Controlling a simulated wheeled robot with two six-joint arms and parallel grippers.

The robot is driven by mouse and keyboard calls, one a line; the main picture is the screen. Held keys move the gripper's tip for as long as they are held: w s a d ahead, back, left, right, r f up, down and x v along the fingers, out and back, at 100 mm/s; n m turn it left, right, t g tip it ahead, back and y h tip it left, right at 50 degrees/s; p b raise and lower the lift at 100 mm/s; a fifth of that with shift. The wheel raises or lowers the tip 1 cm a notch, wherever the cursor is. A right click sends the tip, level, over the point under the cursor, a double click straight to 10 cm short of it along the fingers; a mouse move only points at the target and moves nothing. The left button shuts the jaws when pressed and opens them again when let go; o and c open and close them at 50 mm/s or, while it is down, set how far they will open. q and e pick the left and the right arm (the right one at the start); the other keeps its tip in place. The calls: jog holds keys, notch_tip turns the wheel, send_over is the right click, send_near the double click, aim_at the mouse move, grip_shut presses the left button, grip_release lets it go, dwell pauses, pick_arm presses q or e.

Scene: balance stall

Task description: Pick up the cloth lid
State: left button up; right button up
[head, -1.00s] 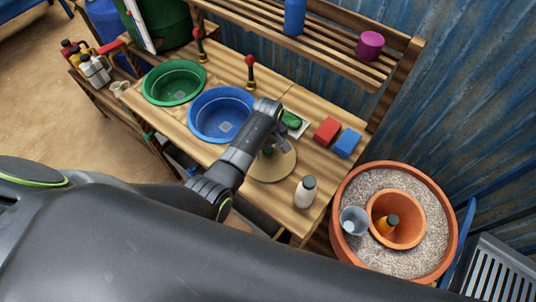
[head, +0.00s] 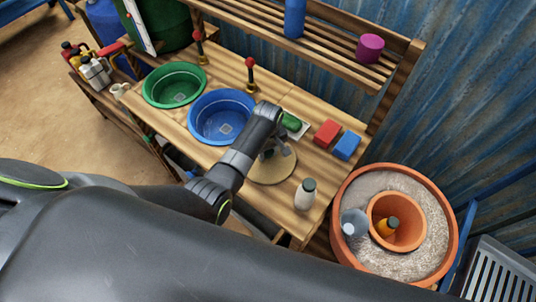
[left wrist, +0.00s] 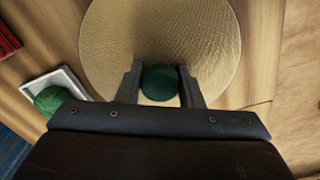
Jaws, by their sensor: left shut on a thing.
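The cloth lid (head: 270,174) is a round, tan, woven-looking disc near the front edge of the wooden stall table, partly hidden under my left arm. In the left wrist view the lid (left wrist: 160,35) fills the top middle, with a dark green knob (left wrist: 159,82) on it. My left gripper (left wrist: 160,92) has one finger on each side of the knob and is shut on it. In the head view the left gripper (head: 277,150) is over the lid. Whether the lid is clear of the surface cannot be told. My right gripper is not in view.
A blue basin (head: 222,135) and a green basin (head: 174,85) stand left of the lid. A white bottle (head: 305,194) is close on its right. A green item in a white dish (head: 306,130), a red block (head: 327,132) and a blue block (head: 347,145) lie behind. A clay planter (head: 450,225) stands right.

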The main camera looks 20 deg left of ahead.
pick_arm(q)
notch_tip(320, 180, up, 10)
jog(key=shift+b, duration=0.5)
jog(key=o, duration=0.3)
jog(key=shift+c, duration=0.5)
dwell(0.6)
